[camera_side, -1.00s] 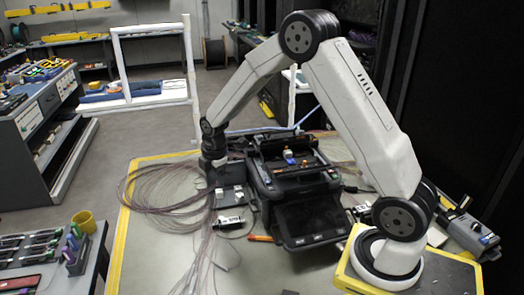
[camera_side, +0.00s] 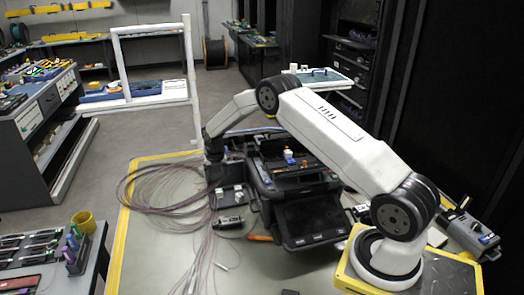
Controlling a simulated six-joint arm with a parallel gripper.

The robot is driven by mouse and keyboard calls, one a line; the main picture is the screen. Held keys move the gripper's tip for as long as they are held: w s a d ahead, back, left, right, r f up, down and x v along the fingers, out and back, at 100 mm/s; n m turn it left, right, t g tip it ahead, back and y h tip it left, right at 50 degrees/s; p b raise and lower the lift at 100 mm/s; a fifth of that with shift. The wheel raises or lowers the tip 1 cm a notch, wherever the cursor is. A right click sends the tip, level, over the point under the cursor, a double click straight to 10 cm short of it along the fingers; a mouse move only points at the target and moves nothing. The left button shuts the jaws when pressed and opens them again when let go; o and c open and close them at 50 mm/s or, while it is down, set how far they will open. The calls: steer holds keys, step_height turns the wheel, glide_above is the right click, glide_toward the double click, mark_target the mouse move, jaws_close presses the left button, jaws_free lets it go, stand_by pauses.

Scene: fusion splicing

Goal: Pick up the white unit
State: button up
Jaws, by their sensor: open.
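My gripper (camera_side: 214,173) is at the end of the arm, low over the left part of the work mat, beside the black splicer (camera_side: 290,180). It is open, and its fingers are small and dark, so their exact gap is hard to see. Just in front of it is a dark small unit with pale spots (camera_side: 229,197). I cannot tell for sure which thing is the white unit. A small white block (camera_side: 288,154) sits on top of the splicer, and a small pale box (camera_side: 361,210) lies right of the splicer, partly near my arm.
Loose coiled fibres (camera_side: 160,190) spread left of my gripper. A small dark device (camera_side: 229,222) and an orange tool (camera_side: 259,238) lie in front. The splicer's screen (camera_side: 313,219) stands to the right. The mat's front left (camera_side: 150,260) is mostly clear.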

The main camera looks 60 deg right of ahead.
mark_target(219, 191)
steer(key=shift+w+d+f, duration=0.15)
steer(key=shift+f, duration=1.2)
steer(key=shift+d+f, duration=0.15)
steer(key=shift+f, duration=1.15)
steer(key=shift+d+f, duration=0.1)
steer(key=shift+f, duration=1.15)
jaws_close()
steer(key=shift+w+r, duration=0.1)
